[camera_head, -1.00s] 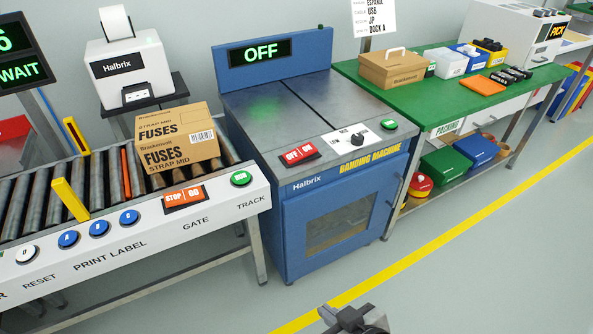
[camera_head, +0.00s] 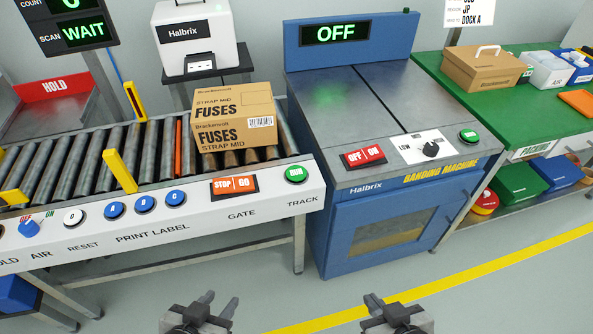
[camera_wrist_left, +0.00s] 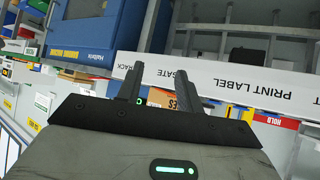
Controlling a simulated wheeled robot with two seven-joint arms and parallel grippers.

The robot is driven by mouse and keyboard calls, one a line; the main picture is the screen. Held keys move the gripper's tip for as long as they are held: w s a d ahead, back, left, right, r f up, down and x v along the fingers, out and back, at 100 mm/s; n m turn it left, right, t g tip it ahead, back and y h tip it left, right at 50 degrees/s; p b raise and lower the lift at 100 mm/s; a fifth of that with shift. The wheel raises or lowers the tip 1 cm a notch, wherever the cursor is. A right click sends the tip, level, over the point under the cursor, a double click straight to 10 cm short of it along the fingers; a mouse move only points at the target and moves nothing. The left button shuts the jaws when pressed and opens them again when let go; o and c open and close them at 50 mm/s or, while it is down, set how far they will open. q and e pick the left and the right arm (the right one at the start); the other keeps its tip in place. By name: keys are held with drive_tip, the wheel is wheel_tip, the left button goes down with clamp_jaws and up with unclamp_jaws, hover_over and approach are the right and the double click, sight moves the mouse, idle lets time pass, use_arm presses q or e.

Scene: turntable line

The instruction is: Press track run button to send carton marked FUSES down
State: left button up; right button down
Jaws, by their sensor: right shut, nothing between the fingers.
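The carton marked FUSES (camera_head: 235,118) is a brown box lying on the conveyor rollers at their right end, in front of the label printer. The green RUN button (camera_head: 296,174) sits on the white front rail above the word TRACK. The red STOP/GO gate switch (camera_head: 234,186) is to its left. My left gripper (camera_head: 220,304) is open and empty, low in front of the conveyor; its spread fingers also show in the left wrist view (camera_wrist_left: 158,85). My right gripper (camera_head: 374,302) is shut and empty, low in front of the banding machine. Both are well apart from the button.
The blue banding machine (camera_head: 400,215) stands just right of the conveyor, its display reading OFF; it has its own green button (camera_head: 469,135). Blue label buttons (camera_head: 145,204) line the rail left of the gate switch. A green packing table (camera_head: 450,85) stands further right. Floor in front is clear.

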use_arm(q)
drive_tip(key=shift+w, duration=0.2)
clamp_jaws()
drive_tip(key=shift+w+r, duration=0.3)
drive_tip(key=shift+r, duration=0.05)
drive_tip(key=shift+s+f, duration=0.25)
drive_tip(key=shift+s, duration=0.1)
drive_tip(key=shift+w, duration=0.1)
idle(0.6)
